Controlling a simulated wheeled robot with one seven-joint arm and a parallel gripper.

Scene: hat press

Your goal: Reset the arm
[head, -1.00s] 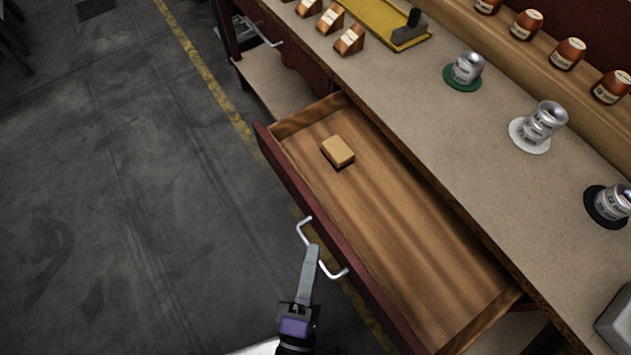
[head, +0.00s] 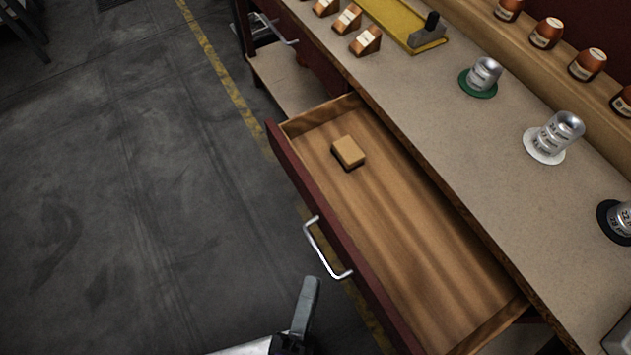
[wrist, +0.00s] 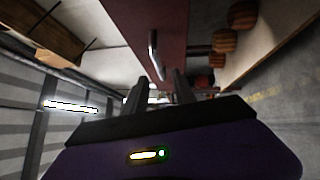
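My gripper (head: 308,300) is at the bottom of the head view, beside the lower end of the drawer handle (head: 322,250) and apart from it. In the wrist view my gripper (wrist: 158,78) shows two dark fingers with a gap between them, open and empty. The silver handle also shows in the wrist view (wrist: 154,55), ahead of the fingers. The drawer (head: 420,240) is pulled out, with its dark red front toward the open floor. Only part of my gripper shows in the head view.
A tan block (head: 348,152) lies in the drawer near its far end. The counter (head: 470,150) holds several cans on coloured discs, such as one on green (head: 484,75), plus wooden wedges (head: 365,42) and a yellow tray (head: 385,20). The floor (head: 130,200) at left is clear.

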